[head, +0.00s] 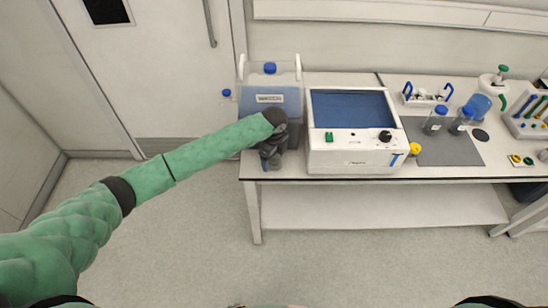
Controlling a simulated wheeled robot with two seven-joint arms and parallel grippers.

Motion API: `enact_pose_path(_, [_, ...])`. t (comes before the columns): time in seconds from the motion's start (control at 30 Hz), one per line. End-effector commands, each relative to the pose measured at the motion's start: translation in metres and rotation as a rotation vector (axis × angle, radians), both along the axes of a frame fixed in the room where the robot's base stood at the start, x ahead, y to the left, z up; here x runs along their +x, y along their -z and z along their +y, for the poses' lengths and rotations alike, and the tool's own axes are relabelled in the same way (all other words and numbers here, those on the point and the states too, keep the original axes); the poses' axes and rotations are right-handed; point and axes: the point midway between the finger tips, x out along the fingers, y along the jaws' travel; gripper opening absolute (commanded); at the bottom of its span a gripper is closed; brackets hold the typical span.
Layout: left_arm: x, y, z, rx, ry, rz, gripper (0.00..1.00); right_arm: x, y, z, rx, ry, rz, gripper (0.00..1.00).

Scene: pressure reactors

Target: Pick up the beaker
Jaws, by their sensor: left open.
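My left arm reaches in from the left, and my left gripper (271,158) is over the front left corner of the bench, in front of the blue-filled container (283,97). The gripper is small and dark here; it is open, and I see nothing held in it. I cannot make out a beaker for certain. Two clear vessels with blue tops, one left (435,122) and one right (459,124), stand on the grey mat (450,151) to the right, well away from the gripper. Anything behind the gripper is hidden. My right gripper is not in view.
A white machine (354,148) with a dark blue panel stands just right of my gripper. The lower shelf (380,207) looks empty.

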Motion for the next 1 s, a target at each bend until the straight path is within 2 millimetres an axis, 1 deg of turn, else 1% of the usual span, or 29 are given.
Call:
enact_pose_path(0.27, [0.0,0.002,0.0,0.0,0.0,0.0,0.83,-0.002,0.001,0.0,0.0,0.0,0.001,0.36])
enact_pose_path(0.3, [0.0,0.002,0.0,0.0,0.0,0.0,0.75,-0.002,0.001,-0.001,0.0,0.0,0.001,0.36])
enact_pose_path(0.37, [0.0,0.002,0.0,0.0,0.0,0.0,0.63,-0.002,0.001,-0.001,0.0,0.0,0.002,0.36])
enact_pose_path(0.5, [0.0,0.002,0.0,0.0,0.0,0.0,0.35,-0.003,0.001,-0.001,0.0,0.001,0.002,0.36])
enact_pose_path(0.53, [0.0,0.002,0.0,0.0,0.0,0.0,0.33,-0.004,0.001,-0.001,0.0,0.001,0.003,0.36])
enact_pose_path(0.8, [0.0,0.001,0.0,-0.001,0.0,-0.001,0.33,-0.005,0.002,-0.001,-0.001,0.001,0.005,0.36])
enact_pose_path(0.93, [0.001,-0.005,0.0,-0.002,0.001,-0.002,0.33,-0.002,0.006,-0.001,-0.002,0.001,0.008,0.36])
enact_pose_path(0.97, [0.001,-0.007,0.0,-0.002,0.001,-0.003,0.33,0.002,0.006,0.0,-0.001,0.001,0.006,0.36])
enact_pose_path(1.0, [0.001,-0.011,0.0,-0.002,0.001,-0.002,0.33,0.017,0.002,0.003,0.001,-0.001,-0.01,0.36])
